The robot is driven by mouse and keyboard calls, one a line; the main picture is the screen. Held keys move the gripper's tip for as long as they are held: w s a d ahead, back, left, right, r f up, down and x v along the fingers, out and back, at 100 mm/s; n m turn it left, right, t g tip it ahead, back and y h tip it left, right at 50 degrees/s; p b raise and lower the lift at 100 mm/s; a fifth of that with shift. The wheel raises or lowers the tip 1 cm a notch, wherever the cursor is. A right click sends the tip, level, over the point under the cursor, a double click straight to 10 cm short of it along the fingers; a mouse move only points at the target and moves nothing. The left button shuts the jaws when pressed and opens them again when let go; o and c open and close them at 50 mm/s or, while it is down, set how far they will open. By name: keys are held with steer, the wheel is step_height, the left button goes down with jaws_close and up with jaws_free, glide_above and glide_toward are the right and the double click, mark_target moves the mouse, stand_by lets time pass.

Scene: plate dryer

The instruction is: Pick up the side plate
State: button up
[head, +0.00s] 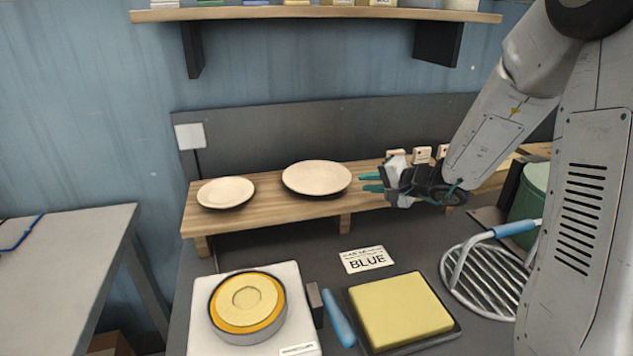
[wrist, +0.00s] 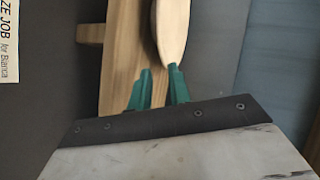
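Two pale cream plates lie on a raised wooden shelf (head: 270,209). The smaller one (head: 226,192) is at the left and looks like the side plate. The larger plate (head: 317,177) is to its right. My gripper (head: 366,182) is just right of the larger plate, with its green fingers pointing left at it. In the wrist view the two fingers (wrist: 160,72) are apart with nothing clearly between them. A plate's rim (wrist: 172,30), seemingly the larger one's, is just ahead of the right finger; I cannot tell whether they touch. The smaller plate is not in the wrist view.
Small blocks (head: 422,154) stand behind my gripper. A wall shelf (head: 320,13) hangs above.

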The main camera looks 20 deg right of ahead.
mark_target(348, 181)
steer(key=x, duration=0.7)
steer(key=shift+a+r, duration=0.1)
steer(key=shift+a, duration=0.05)
jaws_close()
